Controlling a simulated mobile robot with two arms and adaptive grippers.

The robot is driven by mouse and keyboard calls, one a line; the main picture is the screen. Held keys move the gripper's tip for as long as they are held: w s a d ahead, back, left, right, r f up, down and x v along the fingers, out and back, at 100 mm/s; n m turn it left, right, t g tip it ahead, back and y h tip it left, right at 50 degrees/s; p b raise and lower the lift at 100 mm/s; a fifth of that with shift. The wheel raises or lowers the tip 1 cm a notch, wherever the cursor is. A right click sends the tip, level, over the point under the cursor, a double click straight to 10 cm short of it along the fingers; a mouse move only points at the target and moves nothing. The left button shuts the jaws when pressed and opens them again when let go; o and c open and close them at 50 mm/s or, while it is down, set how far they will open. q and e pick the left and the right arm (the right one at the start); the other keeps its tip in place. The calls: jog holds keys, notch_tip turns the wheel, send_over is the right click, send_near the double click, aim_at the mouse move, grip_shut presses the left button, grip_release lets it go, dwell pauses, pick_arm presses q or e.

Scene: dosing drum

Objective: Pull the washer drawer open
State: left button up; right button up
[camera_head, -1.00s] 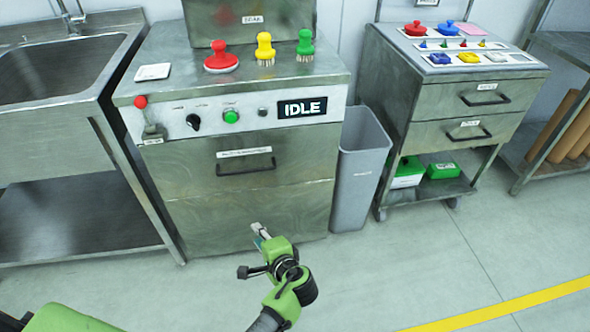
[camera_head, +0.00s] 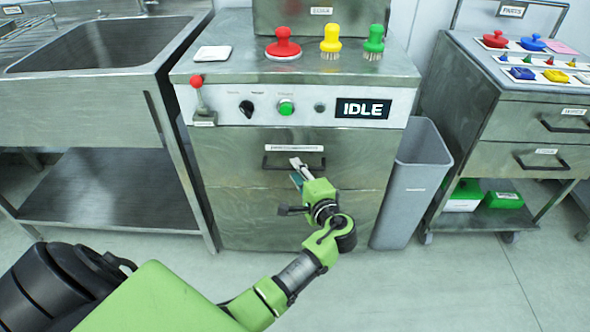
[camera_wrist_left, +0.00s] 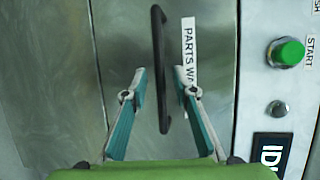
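The washer (camera_head: 240,215) is a steel cabinet with a drawer front below its control panel. The drawer's black bar handle (camera_head: 272,168) runs level under a white label in the head view. In the left wrist view the handle (camera_wrist_left: 161,70) appears upright, lying between the two fingers. My left gripper (camera_head: 298,170) is at the handle, overlapping its middle in the head view. In the left wrist view its teal-padded fingers (camera_wrist_left: 158,88) are spread apart, with a gap on each side of the handle. The drawer looks closed. My right gripper is not in view.
A grey bin (camera_head: 412,190) stands right of the washer, and a steel drawer cart (camera_head: 500,150) beyond it. A sink unit (camera_head: 95,95) is at left. Brushes, including a red one (camera_head: 284,45), stand on the washer top. The floor in front is clear.

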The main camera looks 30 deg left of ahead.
pick_arm(q)
jog(key=shift+x, duration=1.2)
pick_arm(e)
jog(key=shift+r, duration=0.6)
pick_arm(q)
grip_shut()
jog(key=shift+s+d, duration=0.1)
